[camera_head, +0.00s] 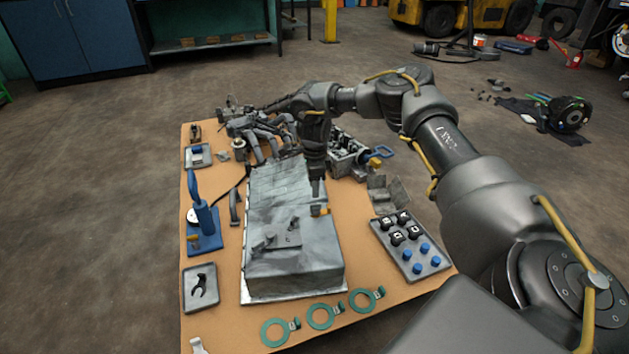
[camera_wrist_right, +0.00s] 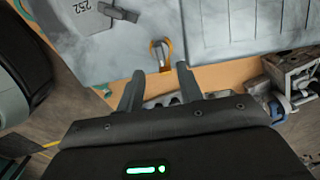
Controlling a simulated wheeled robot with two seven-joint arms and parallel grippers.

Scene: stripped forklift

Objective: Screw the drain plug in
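My right gripper (camera_head: 317,192) points down over the right side of a large grey metal housing (camera_head: 275,190) on the table. Its two fingers are apart with nothing between them in the wrist view (camera_wrist_right: 159,74). A small brass-orange piece with a grey middle, perhaps the drain plug (camera_head: 320,211), sits at the housing's right edge just below the fingers. In the wrist view the same piece (camera_wrist_right: 160,50) lies just beyond the fingertips, roughly centred between them. I cannot tell whether it is seated in a hole. My left gripper is not in view.
A tray of black and blue caps (camera_head: 411,249) stands right of the housing. Green rings (camera_head: 321,316) lie at the front edge. A blue stand with a gauge (camera_head: 204,228) and a small tray (camera_head: 200,288) are at left. Metal parts crowd the back.

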